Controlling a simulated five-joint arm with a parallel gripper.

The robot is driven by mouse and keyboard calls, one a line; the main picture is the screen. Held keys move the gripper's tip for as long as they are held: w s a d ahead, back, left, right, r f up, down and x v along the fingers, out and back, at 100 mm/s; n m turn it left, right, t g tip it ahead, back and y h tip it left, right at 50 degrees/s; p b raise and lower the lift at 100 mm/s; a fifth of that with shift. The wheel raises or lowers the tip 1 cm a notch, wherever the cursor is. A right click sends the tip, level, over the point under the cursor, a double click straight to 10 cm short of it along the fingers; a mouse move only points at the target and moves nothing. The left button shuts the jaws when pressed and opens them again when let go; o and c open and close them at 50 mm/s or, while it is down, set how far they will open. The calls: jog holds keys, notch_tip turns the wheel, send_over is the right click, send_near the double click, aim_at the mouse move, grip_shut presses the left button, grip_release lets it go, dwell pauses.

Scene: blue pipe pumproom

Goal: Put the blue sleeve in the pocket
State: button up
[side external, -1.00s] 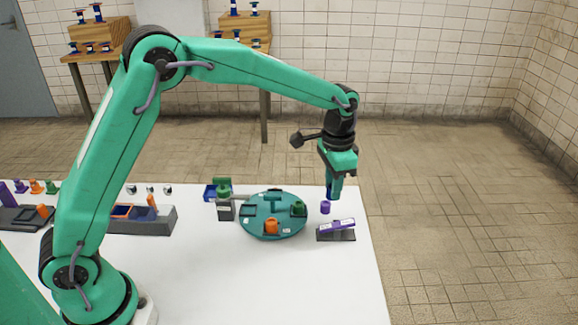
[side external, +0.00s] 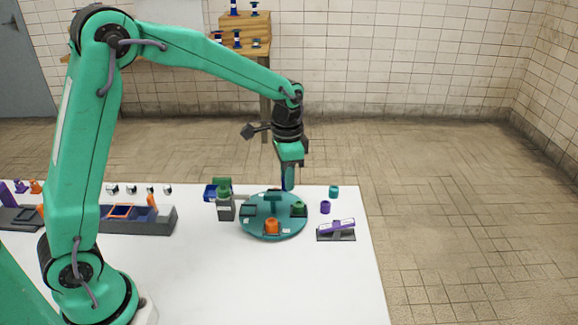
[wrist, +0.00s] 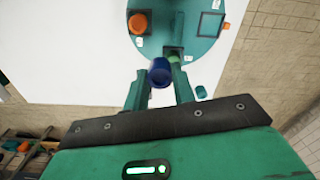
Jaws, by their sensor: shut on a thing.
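My gripper (side external: 287,184) is shut on the blue sleeve and holds it near the back right of the teal turntable (side external: 259,233). In the wrist view the dark blue sleeve (wrist: 160,72) sits between the two fingers, short of the turntable's edge. The turntable has square pockets. A dark-framed pocket (wrist: 210,24) at right in the wrist view looks empty. An orange sleeve (side external: 271,226) stands at the front pocket and a green sleeve (side external: 298,208) at the right one. In the wrist view the held sleeve and finger partly hide the green one.
A purple sleeve (side external: 325,207) and a teal sleeve (side external: 334,191) stand right of the turntable. A purple-topped fixture (side external: 336,230) is in front of them. The front table is clear.

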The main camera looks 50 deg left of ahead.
jog(key=w+a+f, duration=0.1)
jog(key=a+f, duration=0.1)
jog(key=a, duration=0.1)
jog(key=w+a+f, duration=0.1)
jog(key=a+f, duration=0.1)
jog(key=a, duration=0.1)
jog(key=w+a+f, duration=0.2)
jog(key=a, duration=0.1)
jog(key=shift+a, duration=0.2)
jog(key=shift+f, duration=2.05)
jog(key=shift+f, duration=0.15)
jog(key=o, duration=1)
notch_tip(320, 180, up, 12)
jog(key=shift+r, duration=0.2)
jog(key=shift+s+d, duration=0.1)
